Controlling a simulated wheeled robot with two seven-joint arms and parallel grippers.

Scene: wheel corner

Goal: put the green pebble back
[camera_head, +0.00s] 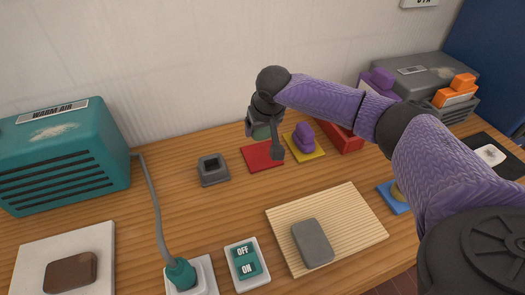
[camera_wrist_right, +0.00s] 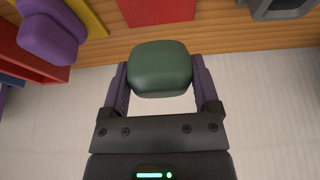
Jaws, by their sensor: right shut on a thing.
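My right gripper (camera_head: 264,124) is above the back of the wooden table, near the wall. It is shut on the green pebble (camera_wrist_right: 160,68), which sits between the two fingers in the right wrist view. In the head view the green pebble (camera_head: 262,132) shows only in part, just behind the red mat (camera_head: 261,157). The red mat also shows at the top of the right wrist view (camera_wrist_right: 157,10) and is bare where visible. A purple pebble (camera_head: 303,137) rests on a yellow mat (camera_head: 316,153) to the right. My left gripper is not in view.
A grey square holder (camera_head: 213,171) stands left of the red mat. A teal warm-air heater (camera_head: 65,160) is at the left. In front are an off/on switch (camera_head: 247,263) and a ribbed board (camera_head: 345,215) with a grey slab (camera_head: 312,243). A red box (camera_head: 343,138) stands at right.

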